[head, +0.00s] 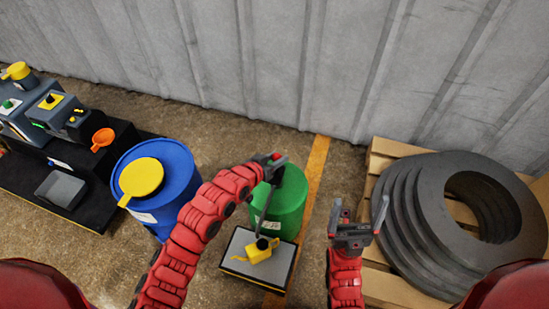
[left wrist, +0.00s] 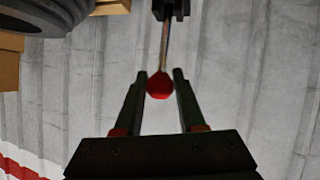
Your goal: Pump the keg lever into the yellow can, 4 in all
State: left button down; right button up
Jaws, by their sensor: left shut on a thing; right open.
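The green keg (head: 289,204) stands upright near the middle of the head view. My left gripper (head: 274,160) is over its top, shut on the lever's red knob (left wrist: 160,86), which sits between the fingertips in the left wrist view. The lever's thin rod (left wrist: 165,45) runs up from the knob there. A grey spout (head: 266,215) slants down from the keg top to the yellow can (head: 260,250), which stands in front of the keg on a grey-topped stand (head: 239,265). My arm hides part of the keg top. My right gripper (head: 358,212) is open and empty, right of the keg.
A blue drum (head: 178,187) with a yellow round piece (head: 141,177) on top stands left of my left arm. A dark bench with machines (head: 50,110) and an orange funnel (head: 103,138) is far left. Grey rings (head: 420,205) lie on a wooden pallet (head: 380,160) at right. A corrugated wall (head: 260,60) closes the back.

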pick_arm(q)
jog(key=g, duration=0.1)
jog(key=w+p, duration=0.1)
jog(key=w+g+y, duration=0.1)
jog(key=shift+w+d+r+g+p, duration=0.1)
jog(key=shift+d+r+g+p, duration=0.2)
jog(key=shift+d+r+p, duration=0.1)
jog(key=shift+w+d+f+n+g+p, duration=0.15)
jog(key=shift+w+f+n+g+p, duration=0.25)
jog(key=shift+g, duration=0.2)
jog(key=shift+w+d+f+g+y+p, duration=0.25)
jog(key=shift+w+f+g+y, duration=0.35)
jog(key=shift+g, duration=0.4)
jog(key=shift+r, duration=0.1)
jog(key=c, duration=0.5)
grip_release()
jog(key=shift+w, duration=0.15)
